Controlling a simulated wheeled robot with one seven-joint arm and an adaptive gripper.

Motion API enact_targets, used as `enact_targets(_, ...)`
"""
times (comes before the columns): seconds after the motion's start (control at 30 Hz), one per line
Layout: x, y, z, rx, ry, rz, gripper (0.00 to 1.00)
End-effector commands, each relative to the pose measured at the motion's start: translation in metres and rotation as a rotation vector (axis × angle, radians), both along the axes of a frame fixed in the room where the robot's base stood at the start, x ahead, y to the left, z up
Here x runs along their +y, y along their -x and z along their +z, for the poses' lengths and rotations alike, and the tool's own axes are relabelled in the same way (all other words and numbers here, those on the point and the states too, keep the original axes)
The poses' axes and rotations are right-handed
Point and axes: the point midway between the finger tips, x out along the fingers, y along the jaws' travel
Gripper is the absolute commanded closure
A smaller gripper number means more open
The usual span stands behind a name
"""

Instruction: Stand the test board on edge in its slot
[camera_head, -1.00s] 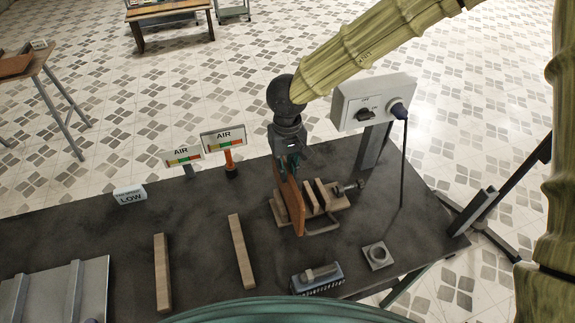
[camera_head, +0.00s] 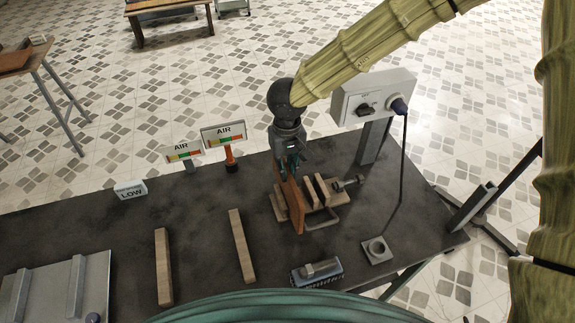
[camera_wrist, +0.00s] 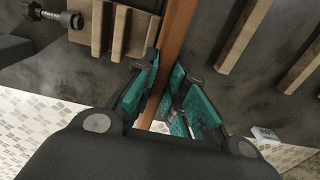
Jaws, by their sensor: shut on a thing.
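The reddish-brown test board (camera_head: 291,205) is upright on edge, at the left part of a wooden slot fixture (camera_head: 334,197) with upright slats. My gripper (camera_head: 289,167) is above the fixture and shut on the board's upper part. In the wrist view, the teal fingers of my gripper (camera_wrist: 166,98) press on both faces of the board (camera_wrist: 178,38), and the fixture's slats (camera_wrist: 115,30) stand just left of it. The base shows on both sides of the board. I cannot tell whether its lower edge rests in the slot.
A screw clamp (camera_head: 349,183) sticks out right of the slats. Two wooden bars (camera_head: 242,246) lie to the left. A blue block (camera_head: 317,274) and a square socket piece (camera_head: 377,250) lie in front.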

Motion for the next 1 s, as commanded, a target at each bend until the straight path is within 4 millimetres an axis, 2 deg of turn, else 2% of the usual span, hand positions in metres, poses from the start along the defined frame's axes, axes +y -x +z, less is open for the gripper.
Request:
enact_targets(0.7,0.000,0.000,-0.013,0.000,-0.001,0.000,1.00)
enact_targets(0.73,0.000,0.000,-0.013,0.000,-0.001,0.000,0.85)
enact_targets(0.8,0.000,0.000,-0.013,0.000,0.000,0.000,0.76)
enact_targets(1.0,0.000,0.000,-0.013,0.000,0.000,0.000,0.76)
